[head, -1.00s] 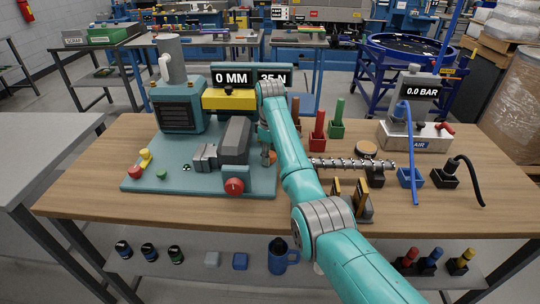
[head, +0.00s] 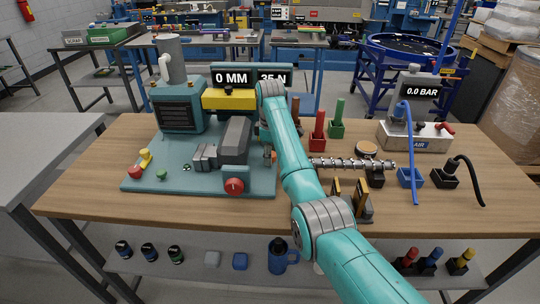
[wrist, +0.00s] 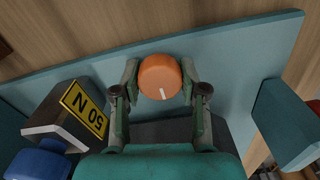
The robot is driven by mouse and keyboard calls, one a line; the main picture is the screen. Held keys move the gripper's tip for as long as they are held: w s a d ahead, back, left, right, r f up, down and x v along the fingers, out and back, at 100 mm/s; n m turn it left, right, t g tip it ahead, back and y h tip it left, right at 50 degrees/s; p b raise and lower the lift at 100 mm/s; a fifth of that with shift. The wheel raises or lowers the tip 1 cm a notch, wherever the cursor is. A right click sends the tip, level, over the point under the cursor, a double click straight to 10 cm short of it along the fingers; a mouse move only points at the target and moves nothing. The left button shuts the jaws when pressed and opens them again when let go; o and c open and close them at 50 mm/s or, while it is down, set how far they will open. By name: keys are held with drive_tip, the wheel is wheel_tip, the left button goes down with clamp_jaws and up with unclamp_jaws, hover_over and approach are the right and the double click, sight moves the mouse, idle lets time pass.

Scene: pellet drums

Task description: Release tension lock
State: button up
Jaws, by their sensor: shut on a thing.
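A round orange knob (wrist: 160,77) with a white index mark is between the two fingers of my gripper (wrist: 161,84) in the wrist view. The fingers are shut on it from both sides. In the head view my gripper is mostly hidden behind my teal arm, at the right side of the teal test machine (head: 178,106). A sliver of orange (head: 274,155) shows there. The machine's displays read 0 MM (head: 231,79) and 35 N (head: 273,79). A yellow 50 N label (wrist: 84,108) is on a block left of the knob in the wrist view.
A red knob (head: 234,186) is on the machine's front. Right of my arm stand red (head: 318,130) and green (head: 337,124) tools in holders, a metal screw (head: 345,163), and an air unit (head: 416,136) reading 0.0 BAR. The bench's front left is clear.

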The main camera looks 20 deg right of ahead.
drive_tip(key=o, duration=1.1)
drive_tip(key=shift+o, duration=0.2)
